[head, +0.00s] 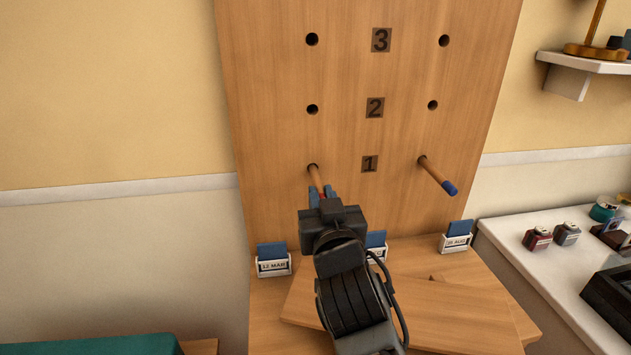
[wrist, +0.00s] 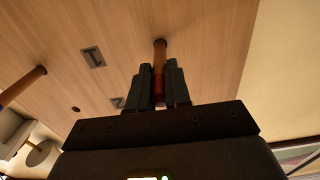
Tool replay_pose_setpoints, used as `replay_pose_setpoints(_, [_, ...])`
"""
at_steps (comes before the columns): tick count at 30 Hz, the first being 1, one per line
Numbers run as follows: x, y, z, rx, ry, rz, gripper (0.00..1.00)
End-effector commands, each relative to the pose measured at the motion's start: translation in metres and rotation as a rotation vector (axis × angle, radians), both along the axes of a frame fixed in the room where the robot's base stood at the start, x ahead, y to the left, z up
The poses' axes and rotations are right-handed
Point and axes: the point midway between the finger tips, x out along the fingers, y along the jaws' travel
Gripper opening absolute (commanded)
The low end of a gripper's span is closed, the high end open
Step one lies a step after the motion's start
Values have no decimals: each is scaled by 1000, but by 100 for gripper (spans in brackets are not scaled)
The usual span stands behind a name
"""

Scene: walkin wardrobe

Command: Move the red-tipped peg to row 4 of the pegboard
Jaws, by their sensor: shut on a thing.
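The wooden pegboard (head: 340,130) stands upright, with holes in two columns and number plates 1, 2 and 3 in view; row 4 is not in view. The red-tipped peg (head: 316,178) sits in the left hole of row 1 and sticks out toward me. My gripper (head: 322,196) is shut on its outer end; the wrist view also shows the peg (wrist: 160,55) between my fingers (wrist: 159,90), with its red part there. A blue-tipped peg (head: 437,175) sits in the right hole of row 1, and its shaft shows in the wrist view (wrist: 22,86).
Card holders with blue cards stand at the board's foot, at left (head: 273,262), behind my arm and at right (head: 456,238). A wooden board (head: 440,310) lies below. A white counter (head: 560,265) with small items is at right. The space left of the pegboard is clear.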

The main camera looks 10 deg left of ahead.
Motion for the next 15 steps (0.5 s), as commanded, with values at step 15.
replay_pose_setpoints(15, [-19,-5,0,0,0,1,0])
